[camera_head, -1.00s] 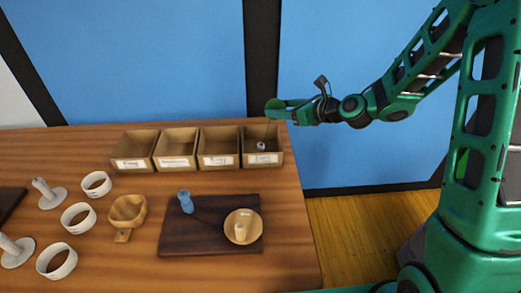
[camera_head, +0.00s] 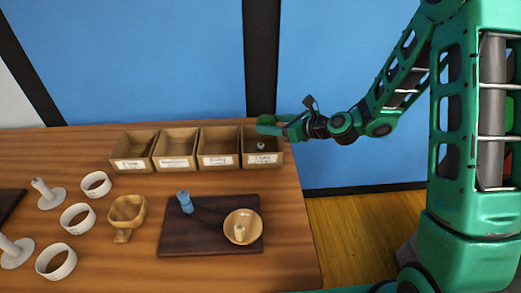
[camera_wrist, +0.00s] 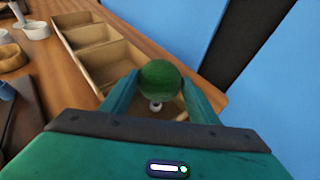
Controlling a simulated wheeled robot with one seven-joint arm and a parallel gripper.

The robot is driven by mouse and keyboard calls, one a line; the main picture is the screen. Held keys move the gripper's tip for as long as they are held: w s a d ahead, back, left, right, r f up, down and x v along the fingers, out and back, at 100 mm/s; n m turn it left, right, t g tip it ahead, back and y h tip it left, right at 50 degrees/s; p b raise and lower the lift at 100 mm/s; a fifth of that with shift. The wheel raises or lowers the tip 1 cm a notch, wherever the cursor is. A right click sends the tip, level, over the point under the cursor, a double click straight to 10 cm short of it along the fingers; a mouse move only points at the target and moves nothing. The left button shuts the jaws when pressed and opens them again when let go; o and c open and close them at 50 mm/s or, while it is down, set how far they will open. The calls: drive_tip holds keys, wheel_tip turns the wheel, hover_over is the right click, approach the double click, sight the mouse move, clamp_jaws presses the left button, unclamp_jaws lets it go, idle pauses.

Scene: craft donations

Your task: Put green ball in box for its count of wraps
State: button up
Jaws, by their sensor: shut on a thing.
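The green ball (camera_wrist: 160,86) is between the fingers of my gripper (camera_wrist: 160,98) in the wrist view. My gripper (camera_head: 268,122) is shut on it and holds it above the rightmost box (camera_head: 276,158). In the head view the green ball (camera_head: 266,119) blends with my green fingers. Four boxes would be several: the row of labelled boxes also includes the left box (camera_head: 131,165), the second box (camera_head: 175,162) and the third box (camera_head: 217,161). Their label words are too small to read surely. A small whitish item (camera_head: 261,146) lies in the rightmost box.
A dark board (camera_head: 185,240) holds a blue peg-like piece (camera_head: 185,201) and a round wooden dish (camera_head: 241,227). A wooden scoop-like bowl (camera_head: 127,211), several white rings (camera_head: 77,218) and white spindles (camera_head: 46,194) stand to the left. Bare table lies between boxes and board.

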drive_tip(key=o, duration=1.1)
drive_tip(key=v, duration=1)
drive_tip(key=shift+s+d, duration=0.25)
